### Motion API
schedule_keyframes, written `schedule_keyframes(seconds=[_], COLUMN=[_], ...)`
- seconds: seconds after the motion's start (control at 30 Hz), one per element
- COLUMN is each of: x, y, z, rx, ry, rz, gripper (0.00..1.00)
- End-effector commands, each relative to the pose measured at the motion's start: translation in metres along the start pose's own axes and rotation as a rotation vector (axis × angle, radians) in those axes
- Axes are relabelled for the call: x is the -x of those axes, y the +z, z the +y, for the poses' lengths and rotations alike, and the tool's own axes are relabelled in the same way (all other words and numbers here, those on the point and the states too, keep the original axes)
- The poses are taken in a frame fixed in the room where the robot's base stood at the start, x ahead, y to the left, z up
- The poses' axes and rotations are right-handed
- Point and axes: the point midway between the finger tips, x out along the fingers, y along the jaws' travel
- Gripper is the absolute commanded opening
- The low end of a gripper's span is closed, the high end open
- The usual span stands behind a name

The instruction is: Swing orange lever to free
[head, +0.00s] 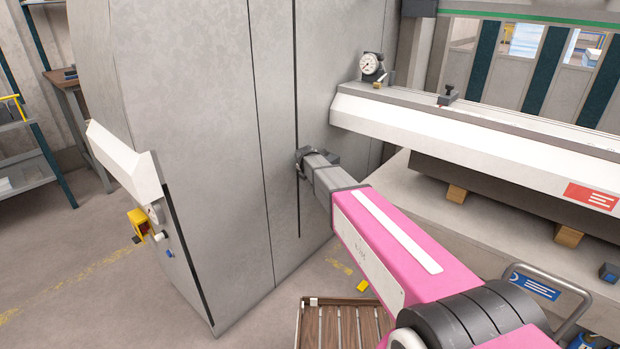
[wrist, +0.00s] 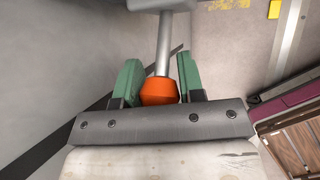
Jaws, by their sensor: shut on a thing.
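The orange lever knob (wrist: 160,91) sits at the end of a grey metal rod (wrist: 164,42) in the wrist view. My gripper (wrist: 157,80), with green finger pads, is shut on the knob, one pad on each side. The rod runs up from the knob to a pale grey part at the top edge of the wrist view. In the head view my gripper (head: 318,160) is against the grey machine cabinet, near a dark vertical slot. The lever and knob are hidden there behind my arm.
The grey cabinet (head: 205,130) stands left of my arm. The white machine beam (head: 470,130) with a dial gauge (head: 371,66) is to the right. A wooden slatted platform (head: 340,325) lies on the floor below. A metal handle frame (head: 555,285) stands at lower right. Floor at left is open.

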Motion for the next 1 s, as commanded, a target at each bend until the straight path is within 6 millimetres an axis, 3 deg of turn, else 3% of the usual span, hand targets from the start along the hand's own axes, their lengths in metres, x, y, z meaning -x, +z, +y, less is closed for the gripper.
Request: schedule_keyframes(seconds=[0.3,0.33,0.4,0.77,1.0], x=[0.0,0.0,0.0,0.005,0.042], y=[0.002,0.002,0.002,0.001,0.0], z=[0.001,0.001,0.001,0.0,-0.001], rx=[-0.002,-0.002,-0.002,-0.001,-0.001], ry=[0.002,0.002,0.002,0.002,0.003], rz=[-0.001,-0.002,-0.002,-0.001,-0.001], gripper=[0.0,0.39,0.6,0.6,0.6])
